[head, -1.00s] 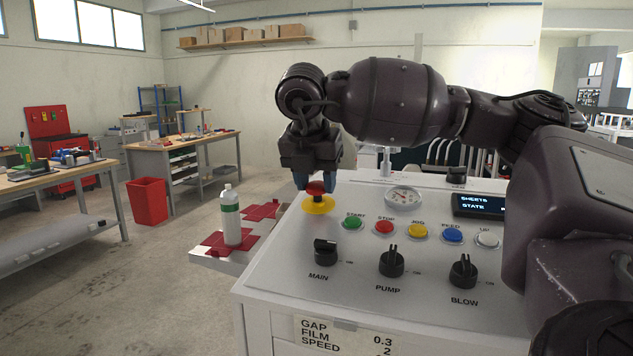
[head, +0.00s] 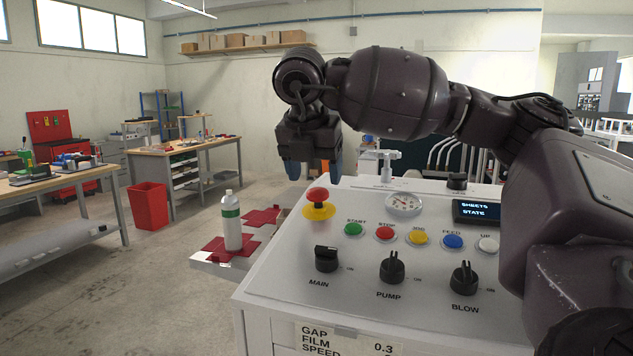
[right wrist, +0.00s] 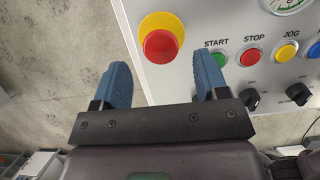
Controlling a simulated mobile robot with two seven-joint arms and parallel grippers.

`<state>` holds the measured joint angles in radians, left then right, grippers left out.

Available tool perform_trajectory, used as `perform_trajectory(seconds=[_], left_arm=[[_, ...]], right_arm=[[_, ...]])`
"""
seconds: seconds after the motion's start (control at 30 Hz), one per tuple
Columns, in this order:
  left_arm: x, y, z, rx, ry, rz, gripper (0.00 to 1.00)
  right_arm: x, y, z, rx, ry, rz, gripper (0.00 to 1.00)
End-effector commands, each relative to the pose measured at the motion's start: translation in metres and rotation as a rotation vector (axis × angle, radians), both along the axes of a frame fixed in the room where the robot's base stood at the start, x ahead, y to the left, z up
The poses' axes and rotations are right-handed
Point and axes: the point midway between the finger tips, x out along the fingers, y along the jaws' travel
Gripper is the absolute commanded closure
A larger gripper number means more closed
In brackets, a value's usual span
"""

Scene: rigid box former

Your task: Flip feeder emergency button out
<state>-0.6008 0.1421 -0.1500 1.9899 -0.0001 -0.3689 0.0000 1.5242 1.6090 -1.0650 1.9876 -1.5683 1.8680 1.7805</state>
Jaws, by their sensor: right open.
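The emergency button (head: 318,203) is a red mushroom head on a yellow collar at the far left corner of the white control panel. It also shows in the right wrist view (right wrist: 160,46), beyond the fingertips and between their lines. My right gripper (head: 314,170) is open and empty, with blue fingers pointing down. It hangs above the button, apart from it. In the right wrist view its two blue fingers (right wrist: 162,75) are spread wide. The left gripper is not in view.
Several coloured push buttons (head: 417,236) and black rotary knobs (head: 391,267) line the panel (head: 350,285). A gauge (head: 404,203) and a display (head: 480,212) sit further back. A white bottle (head: 231,222) stands on a low ledge to the left.

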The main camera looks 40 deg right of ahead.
Motion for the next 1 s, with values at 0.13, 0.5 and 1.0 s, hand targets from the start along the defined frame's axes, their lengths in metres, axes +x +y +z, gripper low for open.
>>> perform_trajectory(seconds=[0.13, 0.5, 1.0], left_arm=[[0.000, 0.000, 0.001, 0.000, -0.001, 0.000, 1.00], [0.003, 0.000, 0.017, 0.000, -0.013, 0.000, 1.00], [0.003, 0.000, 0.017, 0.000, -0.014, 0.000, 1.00]], right_arm=[[-0.005, 0.010, 0.027, 0.001, -0.003, 0.002, 0.33], [-0.013, 0.025, 0.071, 0.001, -0.003, 0.000, 0.33], [-0.014, 0.026, 0.072, 0.001, -0.001, -0.001, 0.33]])
